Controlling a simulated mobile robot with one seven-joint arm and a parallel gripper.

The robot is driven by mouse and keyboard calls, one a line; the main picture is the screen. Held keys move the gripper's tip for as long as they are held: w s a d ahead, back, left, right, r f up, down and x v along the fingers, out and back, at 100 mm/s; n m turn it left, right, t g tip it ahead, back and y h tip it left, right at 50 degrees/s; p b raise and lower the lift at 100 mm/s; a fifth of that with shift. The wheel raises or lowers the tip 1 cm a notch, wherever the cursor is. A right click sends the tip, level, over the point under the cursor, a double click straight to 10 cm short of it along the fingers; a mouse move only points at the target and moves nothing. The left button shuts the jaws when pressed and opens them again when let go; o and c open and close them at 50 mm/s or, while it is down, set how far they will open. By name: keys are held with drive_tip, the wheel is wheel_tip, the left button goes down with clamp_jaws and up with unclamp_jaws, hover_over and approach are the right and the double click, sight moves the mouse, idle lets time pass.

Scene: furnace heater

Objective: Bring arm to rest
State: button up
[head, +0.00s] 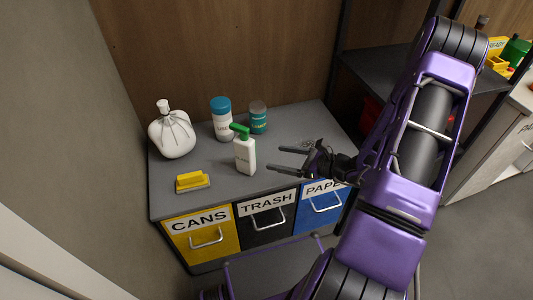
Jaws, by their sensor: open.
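My gripper (293,161) is open, with its two dark fingers pointing left above the right part of the grey counter (185,222). Nothing shows between the fingers. A white pump bottle with a green top (245,155) stands just left of the fingertips, apart from them as far as I can tell. My purple arm reaches in from the right and lower side of the view and hides part of the counter's right end.
A white bag (172,133), a blue-lidded container (221,120), a teal jar (258,118) and a yellow sponge (191,181) stand on the counter. Yellow (203,242), black (266,232) and blue (320,212) drawers are below. Dark shelving (365,85) stands behind the arm. Floor is free at lower right.

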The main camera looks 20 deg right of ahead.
drive_tip(key=shift+v, duration=0.9)
